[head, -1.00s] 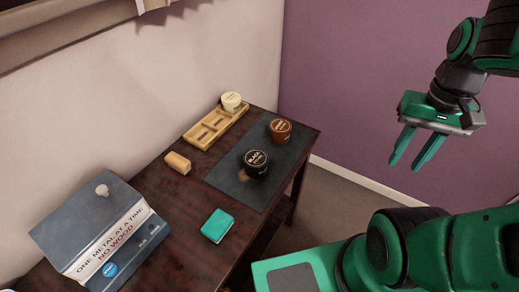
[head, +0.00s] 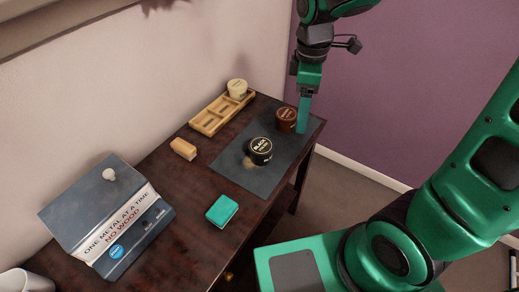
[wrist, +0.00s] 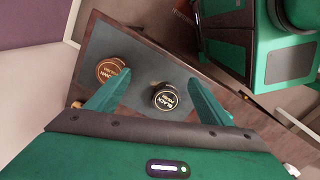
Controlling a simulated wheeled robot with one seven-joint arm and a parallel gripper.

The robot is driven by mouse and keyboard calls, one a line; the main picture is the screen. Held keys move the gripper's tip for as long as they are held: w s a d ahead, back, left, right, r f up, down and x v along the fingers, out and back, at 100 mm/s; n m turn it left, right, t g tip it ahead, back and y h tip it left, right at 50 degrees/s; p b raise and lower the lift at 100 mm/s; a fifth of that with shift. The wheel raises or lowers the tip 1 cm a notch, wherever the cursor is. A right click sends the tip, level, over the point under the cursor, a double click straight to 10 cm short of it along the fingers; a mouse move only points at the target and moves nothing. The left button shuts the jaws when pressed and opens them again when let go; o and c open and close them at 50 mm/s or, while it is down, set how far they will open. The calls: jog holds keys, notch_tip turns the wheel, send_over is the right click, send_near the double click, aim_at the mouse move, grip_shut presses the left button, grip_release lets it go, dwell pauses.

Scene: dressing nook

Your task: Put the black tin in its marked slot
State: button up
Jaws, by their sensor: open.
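The black tin (head: 260,151) stands upright on the dark mat (head: 283,155), lid lettering up. The wooden tray (head: 232,117) has several slots in a row; a cream-lidded tin (head: 237,88) is in its far one, and the nearer slots look empty with dark marks. A brown tin (head: 286,119) stands on the mat's far part. My gripper (head: 302,129) is open and empty, pointing down beside the brown tin in the head view. In the wrist view, the black tin (wrist: 165,97) shows between my fingers (wrist: 158,80), apart from them; the brown tin (wrist: 111,71) is outside, left.
A tan block (head: 183,149) lies near the tray and a teal block (head: 222,210) nearer me on the dark table. A sign box (head: 125,225) with a knob stands at left, a white cup (head: 22,281) at the near corner. The wall runs behind.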

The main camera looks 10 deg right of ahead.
jog(key=w+a+f+n, duration=0.25)
jog(key=a+n, duration=0.35)
jog(key=a, duration=0.4)
send_over(261, 145)
jog(key=f, duration=0.4)
jog(key=shift+w+d+f, duration=0.25)
jog(key=shift+f, duration=0.05)
jog(key=shift+s+a+f, duration=0.1)
jog(key=shift+s+f, duration=0.05)
jog(key=shift+f, duration=1.4)
jog(key=shift+s+a+f, duration=0.1)
jog(key=shift+s+f, duration=0.05)
jog(key=shift+f, duration=1.35)
jog(key=c, duration=1.1)
